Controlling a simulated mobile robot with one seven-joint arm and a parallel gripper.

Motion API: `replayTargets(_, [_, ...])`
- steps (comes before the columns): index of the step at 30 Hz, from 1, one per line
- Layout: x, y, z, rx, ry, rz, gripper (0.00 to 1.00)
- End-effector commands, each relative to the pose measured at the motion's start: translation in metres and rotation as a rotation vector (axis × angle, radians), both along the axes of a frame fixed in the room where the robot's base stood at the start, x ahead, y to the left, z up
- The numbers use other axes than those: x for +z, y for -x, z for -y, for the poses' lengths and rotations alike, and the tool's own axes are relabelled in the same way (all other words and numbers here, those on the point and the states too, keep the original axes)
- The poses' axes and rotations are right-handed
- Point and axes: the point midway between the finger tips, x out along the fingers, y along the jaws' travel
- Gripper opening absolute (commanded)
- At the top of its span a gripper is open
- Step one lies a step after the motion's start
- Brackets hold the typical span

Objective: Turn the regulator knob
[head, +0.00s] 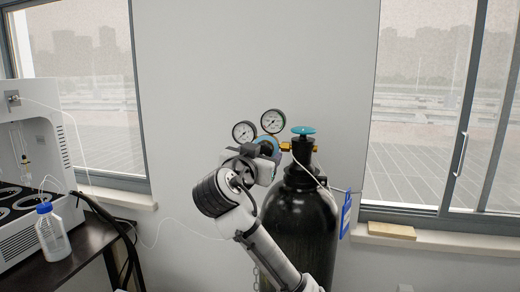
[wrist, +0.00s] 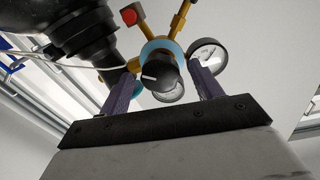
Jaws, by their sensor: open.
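The regulator is a brass fitting with a blue ring (wrist: 158,49) and two round gauges, joined to a black gas cylinder (head: 300,225). In the wrist view its black knob (wrist: 158,73), with a white mark line, lies between the two fingers of my gripper (wrist: 165,80). The fingers are apart, with a gap visible on each side of the knob; whether either touches it I cannot tell. In the head view my gripper (head: 262,160) is in front of the regulator and hides the knob. The gauges (head: 259,126) show above it.
A teal valve wheel (head: 303,130) tops the cylinder. A blue tag (head: 346,215) hangs at its right. A dark table (head: 75,255) at left bears a white machine (head: 30,160) and a blue-capped bottle (head: 52,232). A thin tube runs by the wall. Windows flank the wall.

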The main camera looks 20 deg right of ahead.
Motion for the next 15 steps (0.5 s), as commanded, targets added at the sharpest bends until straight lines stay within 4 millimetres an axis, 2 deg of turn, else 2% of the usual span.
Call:
replayTargets(10, [-0.0005,-0.0029,0.0019,0.002,0.000,0.000,0.63])
replayTargets(15, [-0.0004,-0.0027,0.0018,0.001,0.000,0.000,0.41])
